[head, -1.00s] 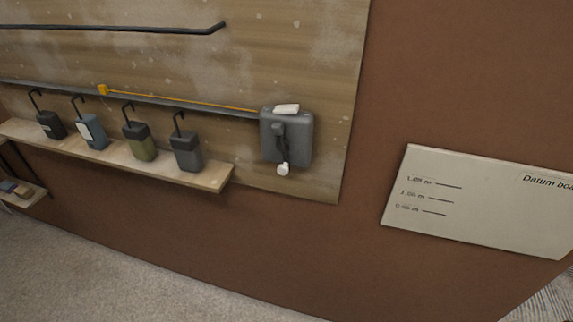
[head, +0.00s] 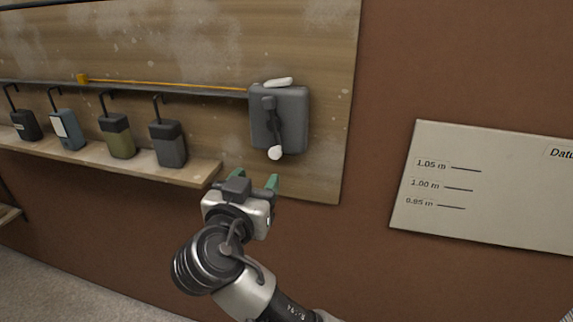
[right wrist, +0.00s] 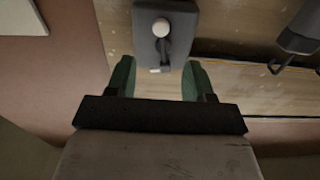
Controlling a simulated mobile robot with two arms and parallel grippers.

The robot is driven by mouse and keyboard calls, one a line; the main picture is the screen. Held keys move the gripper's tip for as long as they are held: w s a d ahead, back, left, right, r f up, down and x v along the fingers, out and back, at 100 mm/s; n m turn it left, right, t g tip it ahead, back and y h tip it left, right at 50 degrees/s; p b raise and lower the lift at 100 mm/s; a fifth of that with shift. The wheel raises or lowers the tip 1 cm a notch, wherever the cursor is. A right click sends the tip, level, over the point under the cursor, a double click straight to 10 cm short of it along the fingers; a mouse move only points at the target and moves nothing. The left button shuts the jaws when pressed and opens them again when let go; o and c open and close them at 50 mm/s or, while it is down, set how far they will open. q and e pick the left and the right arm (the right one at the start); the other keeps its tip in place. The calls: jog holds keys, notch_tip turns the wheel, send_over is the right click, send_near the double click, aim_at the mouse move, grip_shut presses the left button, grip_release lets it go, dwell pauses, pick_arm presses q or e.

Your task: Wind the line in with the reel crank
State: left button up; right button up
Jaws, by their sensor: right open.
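The grey reel box (head: 280,119) is fixed to the wooden board in the head view. Its dark crank arm (head: 271,124) hangs down and ends in a white knob (head: 275,153). The orange line (head: 165,85) runs left from the box to a small yellow block (head: 82,78). My right gripper (head: 247,183) is open and empty, below and slightly left of the knob. In the right wrist view the open green fingers (right wrist: 157,80) have the reel box (right wrist: 180,35) and the white knob (right wrist: 161,27) ahead of them, apart from the fingers. My left gripper is out of view.
A wooden shelf (head: 195,172) to the left holds several hooked weights, including a grey one (head: 168,145) and a green one (head: 118,137). A pale datum board (head: 500,190) is at right.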

aim_at(275, 154)
jog(key=p+x, duration=0.1)
jog(key=x, duration=0.9)
jog(key=shift+w+f+p, duration=0.1)
jog(key=shift+w+p, duration=0.2)
jog(key=shift+p, duration=0.1)
jog(key=shift+c, duration=0.2)
jog(key=c, duration=0.9)
jog(key=shift+d+n, duration=0.15)
jog(key=shift+n, duration=0.25)
